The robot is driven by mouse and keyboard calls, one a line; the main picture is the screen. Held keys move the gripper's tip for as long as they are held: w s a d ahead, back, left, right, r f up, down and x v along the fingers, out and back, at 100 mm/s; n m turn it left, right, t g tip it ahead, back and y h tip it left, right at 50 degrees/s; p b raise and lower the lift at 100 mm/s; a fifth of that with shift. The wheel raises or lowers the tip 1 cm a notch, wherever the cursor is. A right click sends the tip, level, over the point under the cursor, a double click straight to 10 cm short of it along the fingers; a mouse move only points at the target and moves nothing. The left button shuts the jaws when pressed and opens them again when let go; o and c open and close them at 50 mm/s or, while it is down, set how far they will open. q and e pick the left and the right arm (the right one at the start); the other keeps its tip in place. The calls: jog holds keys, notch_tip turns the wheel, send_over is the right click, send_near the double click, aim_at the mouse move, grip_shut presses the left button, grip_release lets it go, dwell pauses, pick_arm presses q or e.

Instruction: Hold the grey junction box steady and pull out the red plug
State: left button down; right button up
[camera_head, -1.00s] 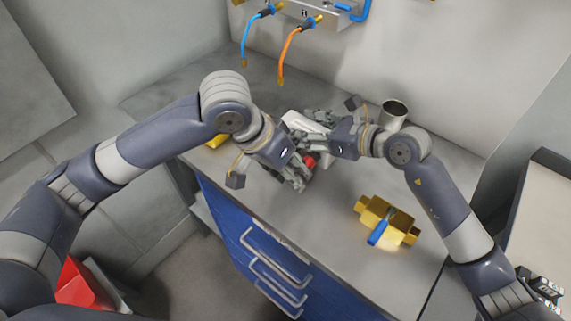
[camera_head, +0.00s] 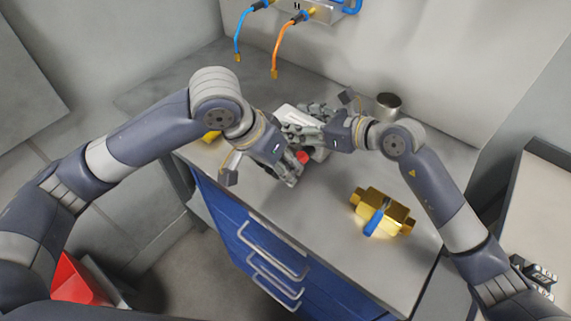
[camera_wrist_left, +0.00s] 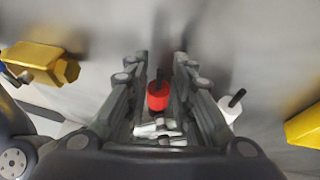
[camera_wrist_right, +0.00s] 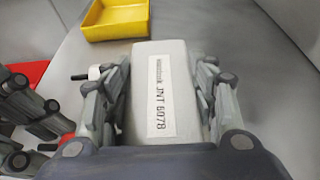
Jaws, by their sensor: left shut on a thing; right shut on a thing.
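My right gripper (camera_wrist_right: 158,88) is shut across the box, a finger on each side. The red plug (camera_wrist_left: 158,97), with a dark stub, is between the fingers of my left gripper (camera_wrist_left: 160,75), which is shut on it. In the head view the red plug (camera_head: 303,157) shows beside my left gripper (camera_head: 293,164). A white plug (camera_wrist_right: 97,73) sits at the box's left side. Whether the red plug is still seated in the box is hidden.
A gold valve block (camera_head: 384,207) with a blue handle lies on the worktop at right. A metal cup (camera_head: 388,104) stands behind my right wrist. A yellow tray (camera_wrist_right: 115,20) is beyond the box. Blue and orange hoses hang at the wall.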

pick_arm(q)
jog(key=shift+s+a, duration=0.1)
jog(key=shift+s, duration=0.05)
pick_arm(e)
jog(key=shift+d+f, duration=0.1)
jog(key=shift+f, duration=0.25)
pick_arm(q)
jog(key=shift+s+a, duration=0.5)
jog(key=shift+s, duration=0.25)
jog(key=shift+s+a, duration=0.45)
jog(key=shift+s, duration=0.3)
jog(key=shift+r, duration=0.1)
notch_tip(320, 180, up, 8)
pick_arm(e)
jog(key=shift+r, duration=0.1)
dwell(0.5)
jog(key=o, duration=1.2)
pick_arm(q)
jog(key=shift+w, duration=0.1)
pick_arm(e)
jog(key=shift+o, duration=0.2)
jog(key=shift+w, duration=0.15)
jog(key=shift+r, duration=0.1)
